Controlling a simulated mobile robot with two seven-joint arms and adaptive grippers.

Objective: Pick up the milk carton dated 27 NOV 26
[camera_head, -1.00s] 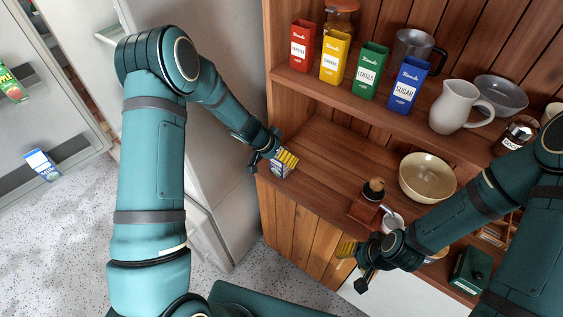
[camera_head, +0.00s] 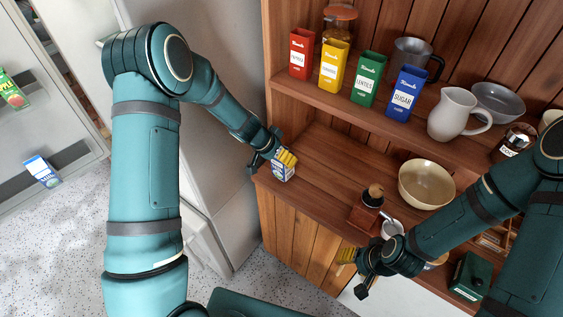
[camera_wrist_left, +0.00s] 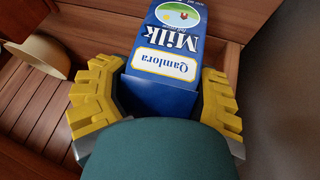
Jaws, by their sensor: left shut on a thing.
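A blue and white milk carton (camera_head: 284,173) is at the front left corner of the wooden counter. My left gripper (camera_head: 284,158) is shut on it. In the left wrist view the same carton (camera_wrist_left: 182,50) sits between the yellow fingers (camera_wrist_left: 155,100), reading "Qamlora Milk" upside down. No date is legible on it. I cannot tell whether its base touches the counter.
Red, yellow, green and blue boxes (camera_head: 407,95) and a white pitcher (camera_head: 455,115) stand on the shelf above. The counter's middle is clear.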

